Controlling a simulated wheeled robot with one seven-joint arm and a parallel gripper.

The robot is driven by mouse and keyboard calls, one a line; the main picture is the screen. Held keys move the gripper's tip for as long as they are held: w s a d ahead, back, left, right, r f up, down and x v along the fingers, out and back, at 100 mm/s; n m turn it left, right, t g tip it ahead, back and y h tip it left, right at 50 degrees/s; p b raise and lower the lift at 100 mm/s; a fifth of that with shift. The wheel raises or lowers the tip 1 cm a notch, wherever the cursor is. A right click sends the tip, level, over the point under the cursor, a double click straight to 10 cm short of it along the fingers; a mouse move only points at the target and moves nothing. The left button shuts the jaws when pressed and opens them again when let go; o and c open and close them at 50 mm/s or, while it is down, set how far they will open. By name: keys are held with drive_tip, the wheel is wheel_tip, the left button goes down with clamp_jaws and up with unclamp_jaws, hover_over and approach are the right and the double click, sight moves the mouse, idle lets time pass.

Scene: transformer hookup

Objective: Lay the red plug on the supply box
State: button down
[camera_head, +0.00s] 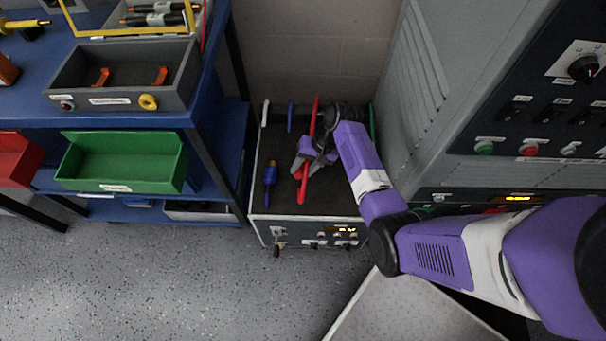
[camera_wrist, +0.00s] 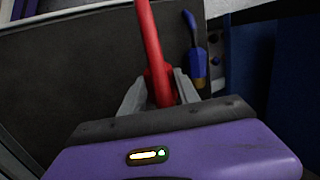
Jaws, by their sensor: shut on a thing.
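The supply box (camera_head: 336,198) stands on the floor between the blue bench and the grey cabinet, with a dark top and a front panel with a lit display. My gripper (camera_head: 303,168) is over its top, shut on the red plug (camera_head: 303,187). In the wrist view, the red plug (camera_wrist: 160,80) sits between the fingers of my gripper (camera_wrist: 160,92), and its red lead runs away toward the back. I cannot tell whether the plug touches the top. A blue plug (camera_head: 270,175) lies on the box top left of the red one; it also shows in the wrist view (camera_wrist: 195,62).
White, blue and green leads show at the back edge of the box. The blue bench (camera_head: 215,125) with a green bin (camera_head: 120,162) and a grey tray (camera_head: 180,75) stands left. The grey cabinet (camera_head: 440,90) is close on the right. Floor in front is clear at left.

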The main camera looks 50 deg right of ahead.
drive_tip(key=shift+w+d+f+b, duration=0.15)
drive_tip(key=shift+f+b, duration=0.15)
drive_tip(key=shift+f, duration=0.3)
drive_tip(key=shift+f+b, duration=0.95)
drive_tip(key=shift+f, duration=0.6)
drive_tip(key=c, duration=0.8)
unclamp_jaws()
drive_tip(key=shift+p+v, duration=1.1)
drive_tip(key=shift+v, duration=2.8)
